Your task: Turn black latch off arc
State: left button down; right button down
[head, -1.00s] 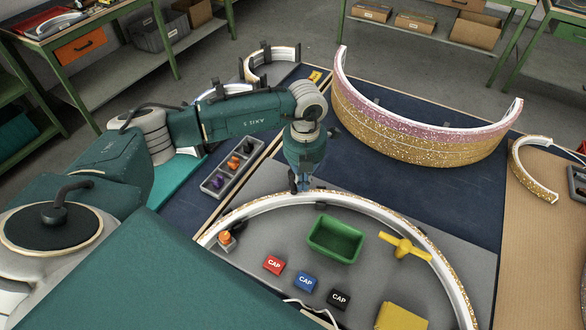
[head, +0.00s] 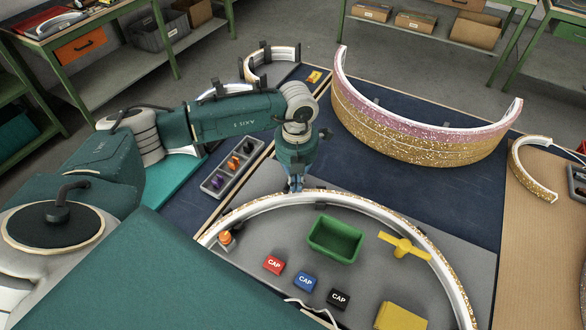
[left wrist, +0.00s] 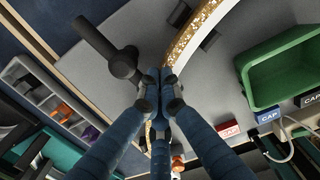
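The large arc (head: 385,207), white with a gold glitter face, stands on the grey board and curves around the caps and tray. A small dark piece (head: 320,182) sits at its far side, just right of my left gripper. In the left wrist view a black piece (left wrist: 210,40) touches the inner side of the arc (left wrist: 187,45); I cannot tell which piece is the latch. My left gripper (head: 295,188) points down at the arc's upper left stretch. In the left wrist view its blue fingers (left wrist: 160,75) meet at the tips. They hide the arc there, and nothing is visible between them.
Inside the arc are a green tray (head: 335,239), a yellow winged part (head: 404,246), a yellow block (head: 400,317) and red, blue and black caps (head: 339,299). A grey parts box (head: 217,183) is left. A taller pink-gold arc (head: 420,138) stands behind, with bare blue mat before it.

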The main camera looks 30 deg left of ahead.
pick_arm(q)
jog(key=shift+s+a, duration=0.3)
jog(key=shift+a, duration=0.2)
jog(key=shift+s+a, duration=0.2)
jog(key=shift+a, duration=0.25)
dwell(0.3)
